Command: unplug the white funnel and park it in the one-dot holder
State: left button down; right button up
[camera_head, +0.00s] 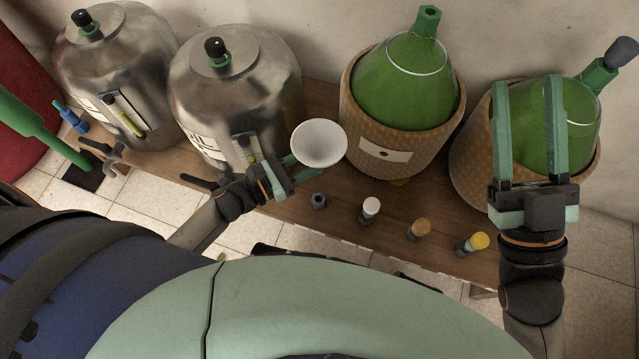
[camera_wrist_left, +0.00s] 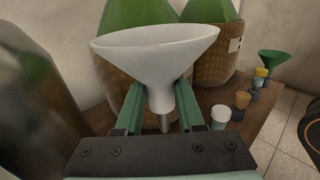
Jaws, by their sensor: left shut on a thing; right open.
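The white funnel (camera_head: 319,144) is upright, mouth up, in front of the left basketed demijohn. My left gripper (camera_head: 301,168) is shut on its lower cone or stem; in the left wrist view the funnel (camera_wrist_left: 155,45) sits between both fingers, its thin spout hanging below. My right gripper (camera_head: 528,84) is open and empty over the right demijohn (camera_head: 575,118). A label (camera_head: 385,152) with one dark dot is on the left demijohn's basket (camera_head: 362,105). I cannot make out which thing is the one-dot holder.
Two steel tanks (camera_head: 265,75) (camera_head: 105,45) stand on the wooden bench (camera_head: 345,235) at left. Small stoppers with white (camera_head: 371,205), brown (camera_head: 420,226) and yellow (camera_head: 479,240) tops line its front. A green funnel (camera_wrist_left: 273,58) shows at right in the wrist view.

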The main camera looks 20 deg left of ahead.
pick_arm(q)
jog(key=shift+m+g+h, duration=0.5)
jog(key=shift+g+h, duration=0.1)
jog(key=f, duration=0.1)
jog(key=s+f+b, duration=0.1)
jog(key=f, duration=0.1)
jog(key=s+f, duration=0.1)
jog(key=shift+d+f, duration=0.2)
jog(key=shift+d, duration=0.1)
pick_arm(e)
jog(key=s+r+n+y, duration=0.2)
jog(key=s+y, duration=0.1)
jog(key=shift+a+y, duration=0.15)
jog(key=shift+y, duration=0.15)
jog(key=shift+f, duration=0.1)
pick_arm(q)
notch_tip(320, 180, down, 6)
jog(key=b, duration=0.6)
jog(key=shift+r, duration=0.1)
pick_arm(e)
notch_tip(320, 180, down, 7)
jog(key=shift+w+a+n+g, duration=0.2)
jog(key=shift+a+n+g, duration=0.1)
jog(key=shift+a+n, duration=0.1)
pick_arm(q)
jog(key=shift+b, duration=0.55)
pick_arm(e)
jog(key=shift+f, duration=0.25)
pick_arm(q)
jog(key=shift+f, duration=1.75)
